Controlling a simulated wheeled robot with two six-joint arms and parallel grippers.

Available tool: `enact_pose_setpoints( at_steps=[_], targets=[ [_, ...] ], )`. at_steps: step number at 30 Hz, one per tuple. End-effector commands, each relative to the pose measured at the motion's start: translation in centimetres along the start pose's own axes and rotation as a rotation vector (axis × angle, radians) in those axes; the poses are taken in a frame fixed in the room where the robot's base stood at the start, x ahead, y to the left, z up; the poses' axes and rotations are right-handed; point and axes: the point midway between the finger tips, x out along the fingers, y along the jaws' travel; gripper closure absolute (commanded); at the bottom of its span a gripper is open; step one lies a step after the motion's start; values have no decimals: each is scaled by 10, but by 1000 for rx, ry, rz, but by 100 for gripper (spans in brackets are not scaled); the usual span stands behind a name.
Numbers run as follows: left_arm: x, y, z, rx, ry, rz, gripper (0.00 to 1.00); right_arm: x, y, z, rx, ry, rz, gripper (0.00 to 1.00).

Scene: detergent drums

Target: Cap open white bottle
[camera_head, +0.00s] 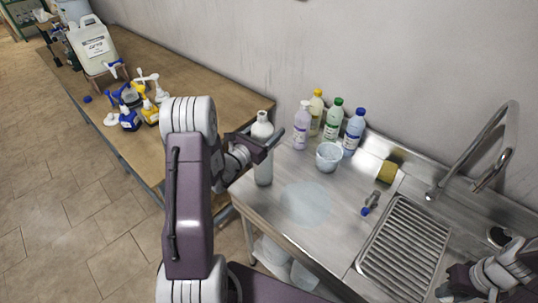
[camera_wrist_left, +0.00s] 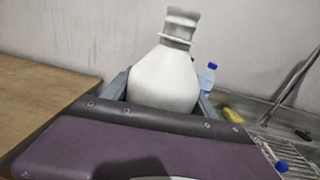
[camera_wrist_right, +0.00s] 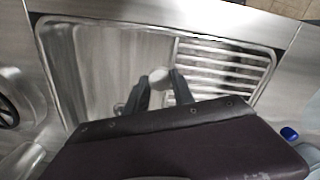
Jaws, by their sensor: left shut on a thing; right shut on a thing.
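The white bottle (camera_head: 263,172) is upright at the left end of the steel counter. Its bare neck (camera_wrist_left: 181,22) shows in the left wrist view with no cap on it. My left gripper (camera_head: 268,143) is shut around the bottle's body; I cannot tell whether its base touches the counter. My right gripper (camera_wrist_right: 160,88) is shut on a small round whitish thing (camera_wrist_right: 159,76), which looks like a cap, above the sink. In the head view the right gripper (camera_head: 452,285) is at the lower right corner, and its held thing cannot be made out there.
Several capped bottles (camera_head: 332,122) stand by the wall behind a white tub (camera_head: 329,157). A yellow sponge (camera_head: 387,171), a small blue-tipped item (camera_head: 371,203), the ridged drainer (camera_head: 405,250) and a tall faucet (camera_head: 470,150) are to the right. A wooden table (camera_head: 185,75) holds spray heads and a jug.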

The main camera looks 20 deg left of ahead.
Motion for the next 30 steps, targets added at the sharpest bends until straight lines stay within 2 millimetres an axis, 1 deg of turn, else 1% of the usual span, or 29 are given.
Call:
enact_pose_setpoints(
  at_steps=[8,11,14,17,21,24,27,30],
  targets=[
    [0,0,3,2,-5,0,100,0,0,0,0,0,0,100],
    [0,0,8,3,-6,-1,100,0,0,0,0,0,0,100],
    [0,0,18,5,-9,-1,100,0,0,0,0,0,0,100],
    [0,0,36,7,-11,-1,100,0,0,0,0,0,0,100],
    [0,0,65,7,-11,0,100,1,0,0,0,0,0,100],
    [0,0,82,6,-10,0,100,1,0,0,0,0,0,100],
    [0,0,94,4,-8,-1,100,1,0,0,0,0,0,100],
    [0,0,100,3,-7,-1,100,1,0,0,0,0,0,100]
  ],
)
